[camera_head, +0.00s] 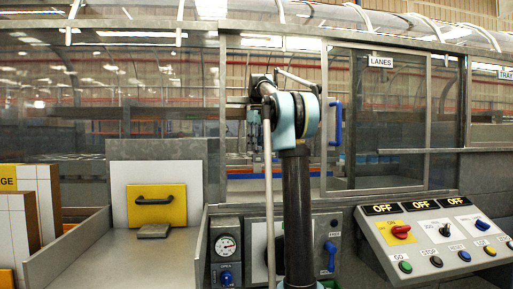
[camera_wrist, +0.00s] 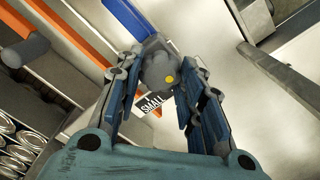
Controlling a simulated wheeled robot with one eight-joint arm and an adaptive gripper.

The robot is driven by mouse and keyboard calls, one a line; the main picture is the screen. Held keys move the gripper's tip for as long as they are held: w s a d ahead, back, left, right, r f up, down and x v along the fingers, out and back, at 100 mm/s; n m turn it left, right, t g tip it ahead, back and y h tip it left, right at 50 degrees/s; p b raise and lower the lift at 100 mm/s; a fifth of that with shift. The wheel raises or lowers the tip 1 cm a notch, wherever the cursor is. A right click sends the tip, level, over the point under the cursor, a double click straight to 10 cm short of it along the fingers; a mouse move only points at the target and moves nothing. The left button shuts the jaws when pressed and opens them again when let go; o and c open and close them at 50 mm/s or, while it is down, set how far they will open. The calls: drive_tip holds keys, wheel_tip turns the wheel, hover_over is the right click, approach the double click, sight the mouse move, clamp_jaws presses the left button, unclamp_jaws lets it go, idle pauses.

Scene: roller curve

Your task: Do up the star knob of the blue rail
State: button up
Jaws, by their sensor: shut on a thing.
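The grey star knob (camera_wrist: 158,64) with a yellow dot on it sits at the near end of the blue rail (camera_wrist: 126,19) in the wrist view. My gripper (camera_wrist: 162,74) has its blue fingers closed on both sides of the knob. A label reading SMALL (camera_wrist: 151,103) shows just below the knob, between the fingers. In the head view my arm reaches into the opening of the glazed enclosure, and the knob cannot be made out there.
An orange rail (camera_wrist: 82,35) runs left of the blue one, and a dark grey cylindrical part (camera_wrist: 24,52) lies further left. Several cans (camera_wrist: 18,145) stand at lower left. The sliding window (camera_head: 385,120) and control panel (camera_head: 435,240) are right of my arm.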

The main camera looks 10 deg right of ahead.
drive_tip(key=m, duration=1.2)
drive_tip(key=shift+m, duration=0.3)
drive_tip(key=m, duration=1.2)
drive_tip(key=shift+m, duration=0.4)
drive_tip(key=o, duration=1.1)
drive_tip(key=shift+c, duration=0.2)
wheel_tip(320, 180, up, 12)
